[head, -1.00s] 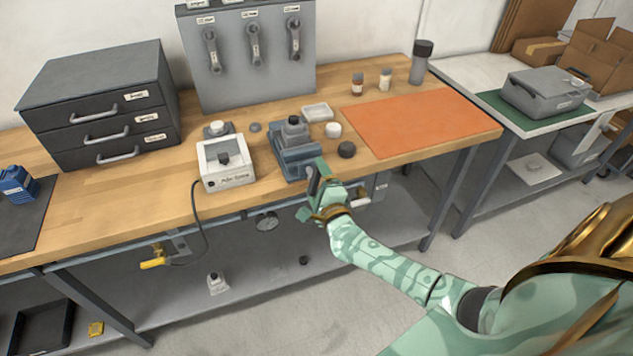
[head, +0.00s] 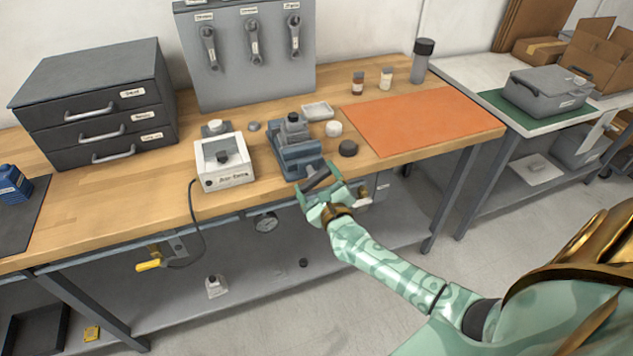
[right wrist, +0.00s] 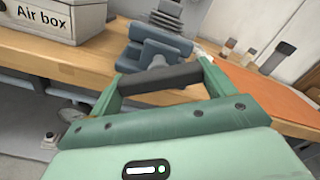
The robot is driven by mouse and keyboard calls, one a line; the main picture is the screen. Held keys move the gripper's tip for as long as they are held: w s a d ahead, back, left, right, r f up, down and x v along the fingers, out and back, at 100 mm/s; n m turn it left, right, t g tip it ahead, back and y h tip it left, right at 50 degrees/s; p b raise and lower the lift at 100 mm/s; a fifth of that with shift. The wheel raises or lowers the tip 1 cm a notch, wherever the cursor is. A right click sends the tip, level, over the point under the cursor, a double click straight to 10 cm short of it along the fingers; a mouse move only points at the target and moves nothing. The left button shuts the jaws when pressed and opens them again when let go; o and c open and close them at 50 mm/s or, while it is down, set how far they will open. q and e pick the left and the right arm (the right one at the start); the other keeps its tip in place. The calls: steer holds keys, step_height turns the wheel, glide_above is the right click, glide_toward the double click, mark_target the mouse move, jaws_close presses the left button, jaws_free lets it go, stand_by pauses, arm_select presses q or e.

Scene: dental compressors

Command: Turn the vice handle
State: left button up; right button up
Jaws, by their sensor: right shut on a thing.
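The blue-grey vice (head: 297,158) stands at the front edge of the wooden bench, with a grey part (head: 292,128) in its jaws. The vice also shows at the top of the right wrist view (right wrist: 150,52). Its dark bar handle (right wrist: 160,84) lies across between the fingers of my right gripper (right wrist: 158,82). In the head view my right gripper (head: 322,187) is in front of the vice, shut on the handle, which slants up to the right. The fingers partly hide the handle's ends. My left gripper is not in view.
The white air box (head: 224,165) stands just left of the vice. A black round piece (head: 348,148), a white cup (head: 333,129) and a small tray (head: 317,111) are close on its right. An orange mat (head: 420,120) lies farther right. Bare wood is left of the air box.

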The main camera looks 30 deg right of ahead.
steer(key=shift+s+f, duration=0.1)
steer(key=shift+f, duration=0.1)
steer(key=shift+m, duration=0.3)
steer(key=o, duration=0.9)
steer(key=shift+r, duration=0.1)
steer(key=p+v, duration=0.1)
steer(key=v, duration=1.5)
steer(key=shift+s+a, duration=0.1)
steer(key=shift+a, duration=0.05)
